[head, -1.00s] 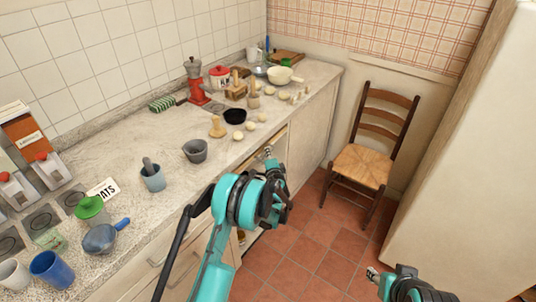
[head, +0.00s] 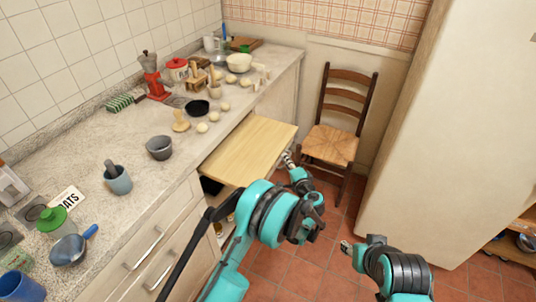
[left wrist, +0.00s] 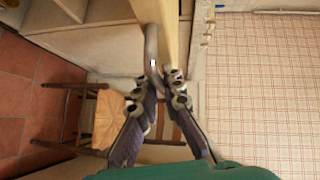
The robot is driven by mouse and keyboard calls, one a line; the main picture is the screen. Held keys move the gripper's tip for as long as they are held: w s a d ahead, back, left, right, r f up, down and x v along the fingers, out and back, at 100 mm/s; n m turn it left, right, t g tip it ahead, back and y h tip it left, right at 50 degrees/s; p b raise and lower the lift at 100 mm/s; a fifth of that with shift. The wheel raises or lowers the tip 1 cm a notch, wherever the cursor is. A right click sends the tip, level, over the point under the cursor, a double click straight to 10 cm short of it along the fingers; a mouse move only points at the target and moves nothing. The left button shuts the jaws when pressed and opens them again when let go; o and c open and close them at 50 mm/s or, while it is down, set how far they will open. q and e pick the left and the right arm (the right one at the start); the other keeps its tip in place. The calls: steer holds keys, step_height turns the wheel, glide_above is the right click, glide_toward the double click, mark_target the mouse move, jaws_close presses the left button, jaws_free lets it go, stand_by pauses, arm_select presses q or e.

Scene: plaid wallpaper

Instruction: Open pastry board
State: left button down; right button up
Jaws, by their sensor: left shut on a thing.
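The pastry board (head: 247,150), a flat pale wooden panel, sticks out well from the counter front below the worktop. Its edge (left wrist: 171,25) also shows in the left wrist view, with a curved grey metal handle (left wrist: 152,45) on it. My left gripper (head: 289,158) is at the board's front edge, near its right corner. In the left wrist view my left gripper (left wrist: 166,82) has its fingers closed around the handle. My right gripper (head: 347,247) hangs low over the floor, away from the board; its finger opening is too small to tell.
A wooden chair (head: 334,145) with a woven seat stands close to the board's right end. Drawers (head: 145,250) lie below the worktop at left. Bowls, dough balls and a red moka pot (head: 153,78) stand on the worktop. Tiled floor (head: 310,250) is open at right.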

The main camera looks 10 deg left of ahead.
arm_select(q)
steer(key=d, duration=0.1)
steer(key=s+d, duration=0.1)
steer(key=d, duration=0.2)
steer(key=shift+s+d, duration=0.3)
steer(key=shift+s, duration=0.05)
steer(key=c, duration=1.6)
jaws_free()
steer(key=shift+c, duration=0.2)
steer(key=v, duration=0.7)
steer(key=shift+s, duration=0.25)
steer(key=shift+d, duration=0.1)
